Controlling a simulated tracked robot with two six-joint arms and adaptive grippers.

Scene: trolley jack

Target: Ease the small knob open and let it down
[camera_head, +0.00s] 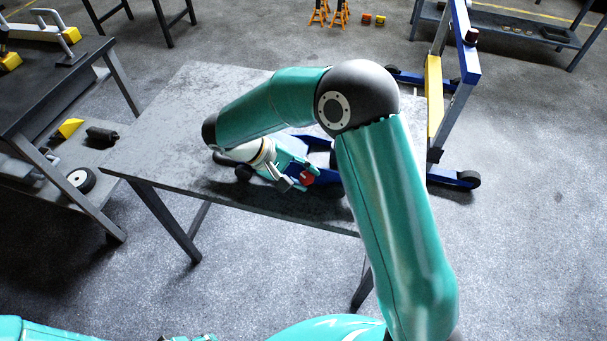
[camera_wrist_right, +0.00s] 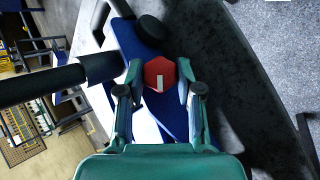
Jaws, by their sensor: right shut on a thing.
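The blue trolley jack (camera_head: 322,158) stands on the grey table, partly covered by my right arm. Its small knob (camera_head: 307,178) is red. In the right wrist view the knob (camera_wrist_right: 159,74) is six-sided with a white bar mark, lying between the two fingertips. My right gripper (camera_head: 298,180) is shut on it; it also shows in the right wrist view (camera_wrist_right: 161,82). The jack's blue body also shows there (camera_wrist_right: 130,42), with a dark handle bar (camera_wrist_right: 40,85). At the bottom edge of the head view only a sliver of my left arm shows, its fingers not clear.
The grey table (camera_head: 165,130) has bare room on its left. A dark workbench (camera_head: 40,80) stands at the left, with a shelf below. A blue and yellow hoist (camera_head: 434,95) stands behind the table's right end. Orange stands (camera_head: 338,14) are on the floor at the back.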

